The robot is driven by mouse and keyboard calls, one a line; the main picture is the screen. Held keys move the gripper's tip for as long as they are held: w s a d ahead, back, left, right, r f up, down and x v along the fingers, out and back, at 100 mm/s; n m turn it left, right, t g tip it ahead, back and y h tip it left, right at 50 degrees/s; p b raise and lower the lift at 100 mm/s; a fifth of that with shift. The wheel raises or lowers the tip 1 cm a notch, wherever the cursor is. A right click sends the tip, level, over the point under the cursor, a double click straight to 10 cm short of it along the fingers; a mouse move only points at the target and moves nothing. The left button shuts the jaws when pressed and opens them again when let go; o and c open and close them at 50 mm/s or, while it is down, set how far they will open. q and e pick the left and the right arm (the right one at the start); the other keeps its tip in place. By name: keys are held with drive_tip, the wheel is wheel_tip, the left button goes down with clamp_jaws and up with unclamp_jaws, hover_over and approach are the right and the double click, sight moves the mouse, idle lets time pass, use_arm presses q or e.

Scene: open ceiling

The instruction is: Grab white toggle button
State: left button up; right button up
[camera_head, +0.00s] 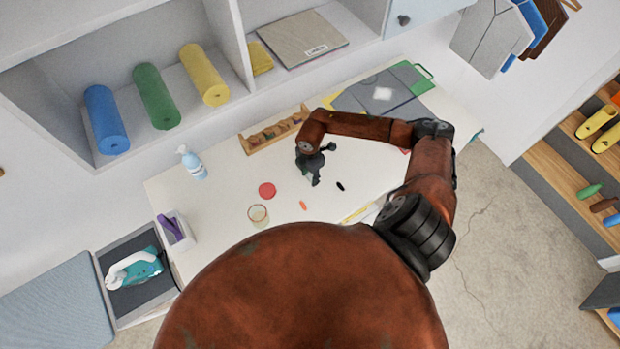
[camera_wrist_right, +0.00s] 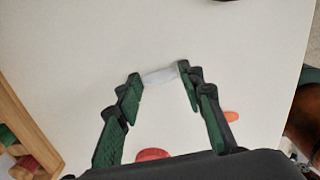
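In the right wrist view a small white oblong piece, the white toggle button (camera_wrist_right: 160,76), lies on the pale table top. My right gripper (camera_wrist_right: 161,80) is open, with its green-padded fingers apart and their tips at either end of the button. I cannot tell whether the tips touch it. In the head view the right gripper (camera_head: 314,178) points down over the middle of the table, and the button cannot be made out there. My left gripper is not in view.
On the white table (camera_head: 225,195) lie a red disc (camera_head: 267,190), an orange piece (camera_head: 303,206) and a black piece (camera_head: 340,186). A glass cup (camera_head: 258,215) stands in front. A wooden rack (camera_head: 275,132) stands behind. A spray bottle (camera_head: 192,164) stands at the left.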

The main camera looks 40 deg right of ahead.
drive_tip(key=c, duration=0.4)
drive_tip(key=shift+o, duration=0.2)
drive_tip(key=shift+r, duration=0.1)
